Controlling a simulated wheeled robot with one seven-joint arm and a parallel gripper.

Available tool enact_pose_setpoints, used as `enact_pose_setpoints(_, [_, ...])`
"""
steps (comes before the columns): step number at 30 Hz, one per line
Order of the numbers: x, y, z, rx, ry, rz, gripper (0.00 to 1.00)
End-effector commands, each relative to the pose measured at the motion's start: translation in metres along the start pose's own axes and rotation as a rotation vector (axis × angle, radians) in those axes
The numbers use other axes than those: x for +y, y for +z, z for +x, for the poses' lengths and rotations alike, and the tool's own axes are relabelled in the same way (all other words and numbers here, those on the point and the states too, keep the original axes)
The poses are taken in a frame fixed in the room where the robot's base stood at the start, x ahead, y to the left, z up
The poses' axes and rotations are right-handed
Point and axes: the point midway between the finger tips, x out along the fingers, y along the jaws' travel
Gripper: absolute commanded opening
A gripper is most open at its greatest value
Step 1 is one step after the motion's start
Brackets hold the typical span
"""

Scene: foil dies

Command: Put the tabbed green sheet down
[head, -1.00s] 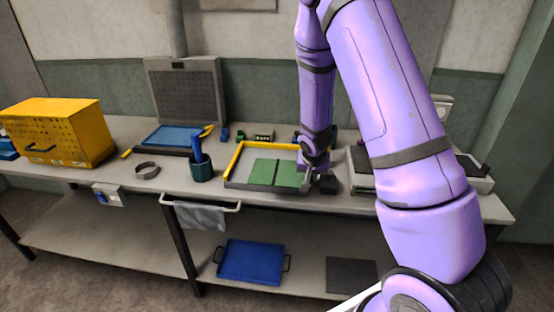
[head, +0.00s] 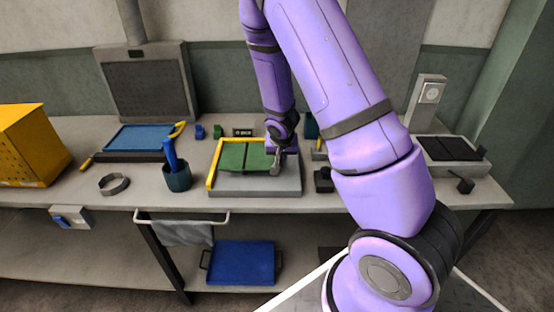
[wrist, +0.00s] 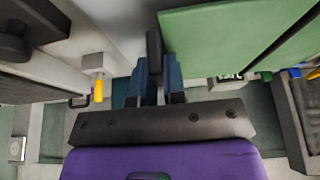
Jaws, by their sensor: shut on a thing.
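The green sheet (head: 240,155) has a darker line across its middle. In the head view it shows over the back part of a grey board with a yellow edge strip (head: 213,163). I cannot tell whether it rests on the board or is just above it. My gripper (head: 277,163) is at the sheet's right side, shut on it. In the wrist view the sheet (wrist: 225,38) fills the upper right, beside my close-set fingers (wrist: 160,82). A dark piece (wrist: 154,48), perhaps the tab, stands between the fingers. The exact grip is hidden in the head view.
A teal cup with a blue tool (head: 176,178) stands left of the board, with a grey ring (head: 113,184) further left. A small black block (head: 323,180) is right of the board. The board's front strip (head: 255,187) is bare. A blue tray (head: 241,262) lies on the lower shelf.

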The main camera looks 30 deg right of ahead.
Motion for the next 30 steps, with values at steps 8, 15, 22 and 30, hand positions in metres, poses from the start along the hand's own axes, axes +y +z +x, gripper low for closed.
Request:
enact_pose_setpoints(8, [0.007, 0.010, 0.024, -0.004, 0.005, 0.000, 0.00])
enact_pose_setpoints(15, [0.009, 0.012, 0.030, -0.001, 0.003, 0.003, 0.00])
enact_pose_setpoints(22, [0.009, 0.012, 0.031, -0.002, 0.003, 0.003, 0.00])
enact_pose_setpoints(30, [0.009, 0.013, 0.033, -0.002, 0.004, 0.002, 0.37])
